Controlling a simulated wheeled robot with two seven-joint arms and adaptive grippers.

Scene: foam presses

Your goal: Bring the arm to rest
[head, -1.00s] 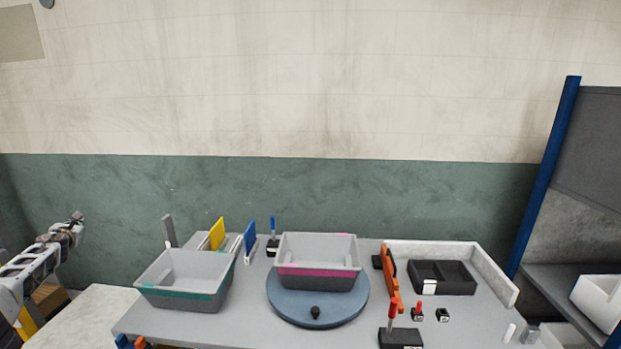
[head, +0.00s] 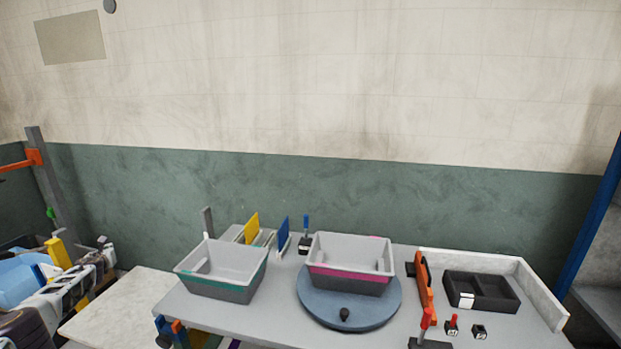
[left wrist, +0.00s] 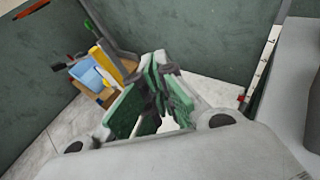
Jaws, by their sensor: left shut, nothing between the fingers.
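My left arm shows at the lower left of the head view, with my left gripper (head: 105,244) at its far end, left of the table and apart from everything on it. In the left wrist view the gripper's green-padded fingers (left wrist: 160,88) are shut with nothing held. Below and beyond them are floor and wall. My right gripper is in neither view.
A grey table (head: 240,317) holds a teal-striped bin (head: 222,270), a pink-striped bin (head: 350,262) on a blue turntable (head: 349,307), and a black tray (head: 482,291). A pale side table (head: 118,308) is bare. Light blue bins (head: 18,282) stand far left.

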